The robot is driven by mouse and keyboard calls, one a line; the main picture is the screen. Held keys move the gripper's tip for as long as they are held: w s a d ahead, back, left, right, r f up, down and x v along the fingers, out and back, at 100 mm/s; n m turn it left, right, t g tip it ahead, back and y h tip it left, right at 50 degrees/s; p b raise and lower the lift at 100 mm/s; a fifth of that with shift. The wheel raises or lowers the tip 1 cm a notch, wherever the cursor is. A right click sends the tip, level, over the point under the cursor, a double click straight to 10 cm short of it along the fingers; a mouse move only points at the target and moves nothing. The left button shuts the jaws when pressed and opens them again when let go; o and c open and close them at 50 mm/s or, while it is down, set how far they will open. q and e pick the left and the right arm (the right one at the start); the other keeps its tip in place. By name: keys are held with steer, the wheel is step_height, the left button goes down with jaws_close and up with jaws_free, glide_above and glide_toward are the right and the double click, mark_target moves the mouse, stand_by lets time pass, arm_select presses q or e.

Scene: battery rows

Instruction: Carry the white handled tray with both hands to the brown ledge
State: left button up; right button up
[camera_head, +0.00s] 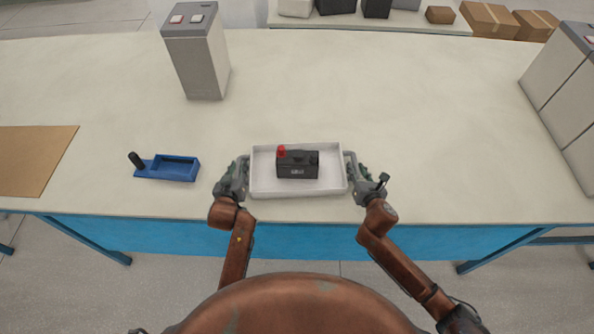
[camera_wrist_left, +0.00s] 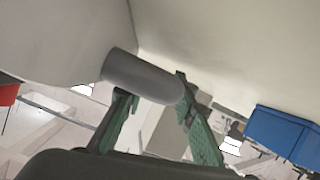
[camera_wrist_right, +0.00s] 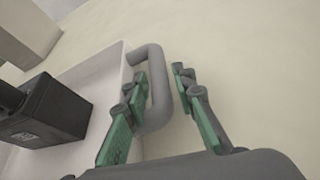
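The white tray (camera_head: 260,190) sits on the table in front of me, with a grey handle at each side. A black battery (camera_head: 298,170) with a red cap lies inside it. My left gripper (camera_head: 240,172) is at the left handle; in the left wrist view its green fingers are apart, with the grey handle (camera_wrist_left: 142,76) between or just beyond them. My right gripper (camera_head: 356,170) is at the right handle; in the right wrist view its open fingers stand on either side of the handle (camera_wrist_right: 157,90). The brown ledge (camera_head: 35,158) is a flat panel at the table's left.
A blue holder (camera_head: 178,168) with a black upright piece stands between the ledge and the tray. A grey box with buttons (camera_head: 197,55) stands farther back. Grey cabinets (camera_head: 570,95) stand at the right. The table between tray and cabinets is clear.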

arm_select(q)
steer(key=shift+w+f, duration=0.1)
steer(key=shift+w, duration=0.1)
arm_select(e)
steer(key=shift+w+f, duration=0.1)
steer(key=shift+w, duration=0.1)
arm_select(q)
steer(key=shift+c, duration=0.5)
arm_select(e)
steer(key=shift+c, duration=0.5)
arm_select(q)
jaws_close()
arm_select(e)
jaws_close()
arm_select(q)
steer(key=shift+r, duration=0.3)
arm_select(e)
steer(key=shift+r, duration=0.25)
